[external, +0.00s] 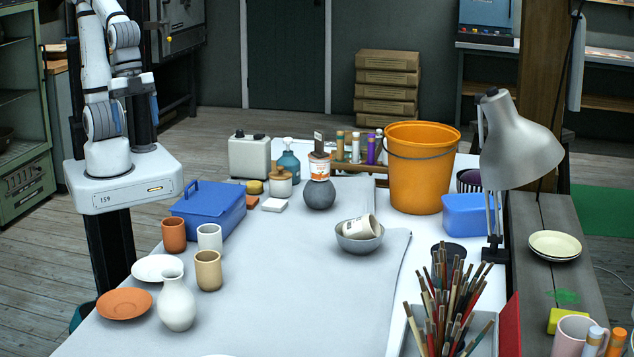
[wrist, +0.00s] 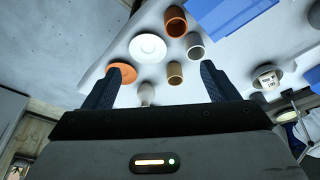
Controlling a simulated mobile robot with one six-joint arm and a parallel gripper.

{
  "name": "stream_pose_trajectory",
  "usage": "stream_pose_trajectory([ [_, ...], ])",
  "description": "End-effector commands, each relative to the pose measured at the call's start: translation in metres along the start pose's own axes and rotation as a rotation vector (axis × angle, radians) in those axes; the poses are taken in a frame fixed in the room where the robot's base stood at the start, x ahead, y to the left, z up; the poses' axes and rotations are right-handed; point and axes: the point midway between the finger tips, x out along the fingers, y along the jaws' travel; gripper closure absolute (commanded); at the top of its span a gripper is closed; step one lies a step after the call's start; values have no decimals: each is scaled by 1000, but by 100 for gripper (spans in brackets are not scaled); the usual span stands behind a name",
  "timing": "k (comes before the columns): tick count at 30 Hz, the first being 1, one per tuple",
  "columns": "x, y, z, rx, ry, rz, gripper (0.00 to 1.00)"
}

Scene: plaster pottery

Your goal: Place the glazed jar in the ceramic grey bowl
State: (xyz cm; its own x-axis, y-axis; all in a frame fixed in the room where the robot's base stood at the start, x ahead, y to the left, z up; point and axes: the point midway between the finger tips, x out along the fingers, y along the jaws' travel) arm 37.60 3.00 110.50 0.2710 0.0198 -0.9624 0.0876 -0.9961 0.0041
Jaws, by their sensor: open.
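The grey bowl (external: 352,244) stands on the grey mat, right of the table's middle. A cream jar with dark lettering (external: 358,228) lies tilted inside it, its mouth toward the upper right; this looks like the glazed jar. Both also show at the right of the wrist view, with the jar (wrist: 268,81) inside the bowl's rim. My gripper (wrist: 165,70) is open and empty, high above the table and well away from the bowl.
Cups, a white plate (external: 158,268), an orange plate (external: 124,304) and a white vase (external: 176,303) stand at the near left, with a blue box (external: 208,208) behind. An orange bucket (external: 420,170), a lamp (external: 520,150) and a brush holder (external: 450,310) flank the bowl. The mat left of the bowl is clear.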

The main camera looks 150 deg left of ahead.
Motion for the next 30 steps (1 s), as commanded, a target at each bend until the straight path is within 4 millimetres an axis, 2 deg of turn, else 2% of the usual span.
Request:
stream_pose_trajectory([
  [1, -2, 9, 22, 27, -2, 7, 20],
  [3, -2, 17, 46, 52, -10, 13, 20],
  [6, 0, 23, 68, 75, -18, 19, 20],
  [9, 1, 25, 79, 85, -22, 21, 20],
  [30, 1, 26, 81, 86, -23, 21, 20],
])
